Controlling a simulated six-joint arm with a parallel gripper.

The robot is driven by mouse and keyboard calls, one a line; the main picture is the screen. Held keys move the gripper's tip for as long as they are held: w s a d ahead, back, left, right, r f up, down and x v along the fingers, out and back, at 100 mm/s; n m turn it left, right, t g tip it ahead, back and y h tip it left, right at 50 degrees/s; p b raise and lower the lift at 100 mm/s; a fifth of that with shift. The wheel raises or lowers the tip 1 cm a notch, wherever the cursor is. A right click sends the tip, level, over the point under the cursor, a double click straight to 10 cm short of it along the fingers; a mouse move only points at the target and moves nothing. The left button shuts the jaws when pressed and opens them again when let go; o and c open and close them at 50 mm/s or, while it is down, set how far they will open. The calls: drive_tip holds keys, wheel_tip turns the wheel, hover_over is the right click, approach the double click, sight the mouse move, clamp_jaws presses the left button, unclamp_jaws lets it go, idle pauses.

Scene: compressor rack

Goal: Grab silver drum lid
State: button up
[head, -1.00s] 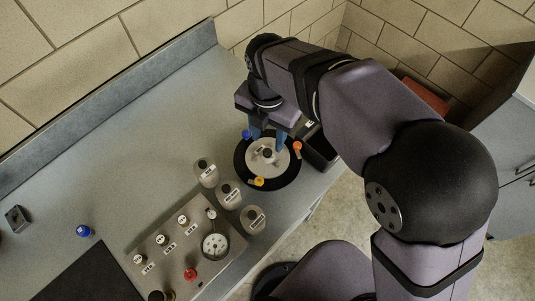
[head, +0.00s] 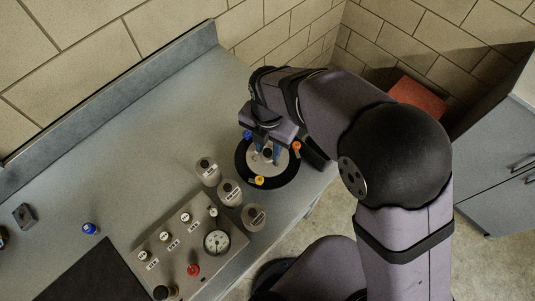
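The silver drum lid (head: 266,170) is a round disc with a dark central knob (head: 267,153), set on a black round base on the counter. Blue, orange and yellow knobs sit around its edge. The gripper body hides the far part of the lid.
Several grey labelled canisters (head: 229,192) stand just left of the drum. A control panel (head: 185,246) with a gauge and a red knob is in front. A black bin (head: 318,155) is right of the drum, partly behind my arm. The counter's back left is clear.

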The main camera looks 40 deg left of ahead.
sight(268, 150)
clamp_jaws()
wheel_tip(268, 150, up, 10)
drive_tip(key=b, duration=0.2)
drive_tip(key=shift+b, duration=0.35)
